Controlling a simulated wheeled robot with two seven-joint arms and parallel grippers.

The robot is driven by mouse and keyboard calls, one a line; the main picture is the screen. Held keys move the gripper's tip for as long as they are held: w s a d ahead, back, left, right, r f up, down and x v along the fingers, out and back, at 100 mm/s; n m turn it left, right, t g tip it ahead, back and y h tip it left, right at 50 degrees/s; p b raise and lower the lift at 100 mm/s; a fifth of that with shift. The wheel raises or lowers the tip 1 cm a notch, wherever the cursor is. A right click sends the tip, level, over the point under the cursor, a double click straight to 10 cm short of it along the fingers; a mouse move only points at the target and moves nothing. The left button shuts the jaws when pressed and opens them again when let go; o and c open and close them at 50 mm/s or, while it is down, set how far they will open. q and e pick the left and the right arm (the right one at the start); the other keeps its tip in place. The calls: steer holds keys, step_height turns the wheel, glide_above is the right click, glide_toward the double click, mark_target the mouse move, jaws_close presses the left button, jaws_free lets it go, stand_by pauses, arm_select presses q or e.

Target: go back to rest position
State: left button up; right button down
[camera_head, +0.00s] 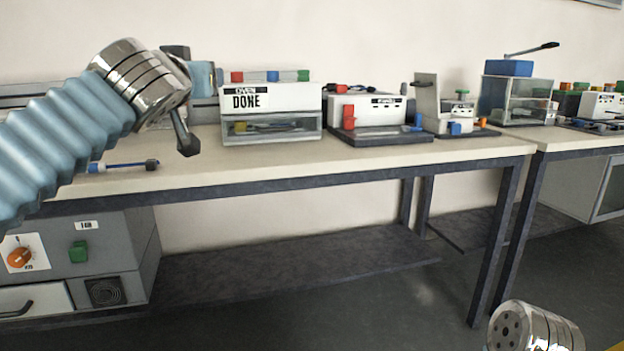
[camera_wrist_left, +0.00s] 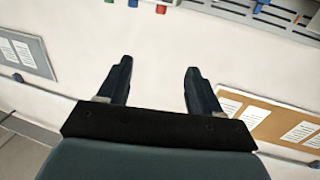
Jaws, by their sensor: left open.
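My left arm comes in from the left in the head view, raised in front of the bench. Part of my left gripper (camera_head: 186,130) shows there as a dark finger hanging at the end of the arm. In the left wrist view my left gripper (camera_wrist_left: 156,82) is open, with two dark fingers apart and nothing between them. That view faces a pale wall. A silver rounded link of my right arm shows at the lower right of the head view. My right gripper is out of view.
A pale workbench (camera_head: 370,160) carries a white oven box labelled DONE (camera_head: 270,112), a device with red blocks (camera_head: 375,112) and a clear box with a lever (camera_head: 518,98). A blue tool (camera_head: 122,166) lies near the left. A grey cabinet (camera_head: 110,245) stands below. Floor in front is clear.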

arm_select(q)
steer(key=w+d+f+m+g+h+p, duration=0.1)
steer(key=w+d+f+g, duration=0.15)
steer(key=f, duration=0.45)
steer(key=w+d+f+m+g+h+p, duration=0.1)
steer(key=w+d+f, duration=0.2)
steer(key=f, duration=0.4)
steer(key=w+d+f+m+g+h+p, duration=0.1)
steer(key=w+d+f+m, duration=0.15)
steer(key=f, duration=0.45)
step_height(320, 180, down, 21)
steer(key=d+g+h+p, duration=0.2)
steer(key=d+g, duration=0.1)
steer(key=g, duration=0.2)
steer(key=s+f+n+g+p, duration=0.1)
steer(key=s+f, duration=0.2)
steer(key=f, duration=0.4)
steer(key=s+f+g+p, duration=0.1)
steer(key=s+f+g, duration=0.1)
steer(key=s+f, duration=0.3)
steer(key=s+a+f+n+g+p, duration=0.1)
steer(key=s+a+f+n+g, duration=0.1)
steer(key=s+f, duration=0.7)
steer(key=s+a+f+n+g+p, duration=0.1)
steer(key=s+f+n+g+p, duration=0.1)
steer(key=s+f, duration=0.7)
steer(key=s, duration=0.7)
steer(key=shift+s+a+g, duration=0.35)
steer(key=shift+w+n, duration=0.1)
steer(key=shift+n, duration=0.15)
